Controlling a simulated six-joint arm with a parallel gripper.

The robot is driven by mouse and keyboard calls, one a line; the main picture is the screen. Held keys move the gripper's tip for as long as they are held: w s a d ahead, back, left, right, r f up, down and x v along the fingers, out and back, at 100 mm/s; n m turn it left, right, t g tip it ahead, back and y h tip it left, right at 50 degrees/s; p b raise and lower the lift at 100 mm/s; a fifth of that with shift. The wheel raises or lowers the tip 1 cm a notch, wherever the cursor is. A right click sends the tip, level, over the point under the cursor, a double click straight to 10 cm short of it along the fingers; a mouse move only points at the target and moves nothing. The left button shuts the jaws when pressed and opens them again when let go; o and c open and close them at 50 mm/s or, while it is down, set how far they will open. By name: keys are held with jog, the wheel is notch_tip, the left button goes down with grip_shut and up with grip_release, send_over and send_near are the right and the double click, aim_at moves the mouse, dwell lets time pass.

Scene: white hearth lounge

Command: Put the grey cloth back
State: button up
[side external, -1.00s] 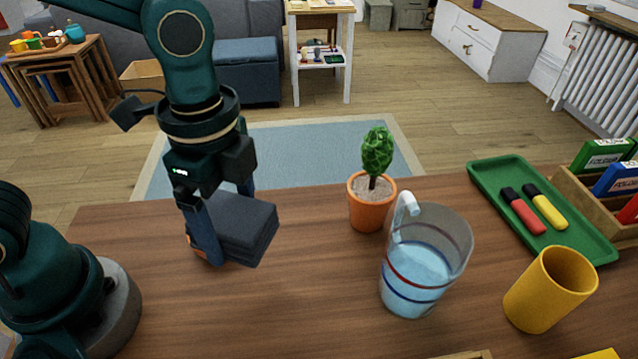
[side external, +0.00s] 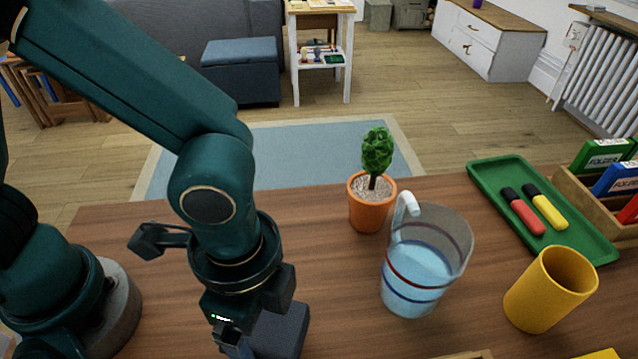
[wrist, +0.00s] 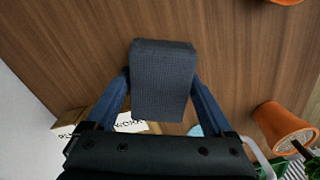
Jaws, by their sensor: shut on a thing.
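The grey cloth (side external: 283,328) is a dark, folded, block-like bundle at the bottom of the side view, partly hidden by my wrist. My gripper (wrist: 160,88) is shut on it, with one blue finger on each side in the wrist view. There the cloth (wrist: 163,75) lies across the fingers and reaches past their tips. It is over the brown tabletop; I cannot tell whether it touches the wood. My gripper's lower end is cut off by the side view's bottom edge.
A clear jug (side external: 428,262) of blue liquid, a potted plant (side external: 370,212) and a yellow cup (side external: 550,290) stand to the right. A green tray (side external: 487,180) holds two markers. Labelled boxes (wrist: 70,118) show in the wrist view. The back left tabletop (side external: 140,215) is clear.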

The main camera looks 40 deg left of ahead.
aim_at(266, 336)
jog(key=shift+f, duration=1.85)
jog(key=shift+f, duration=0.15)
jog(key=o, duration=1.2)
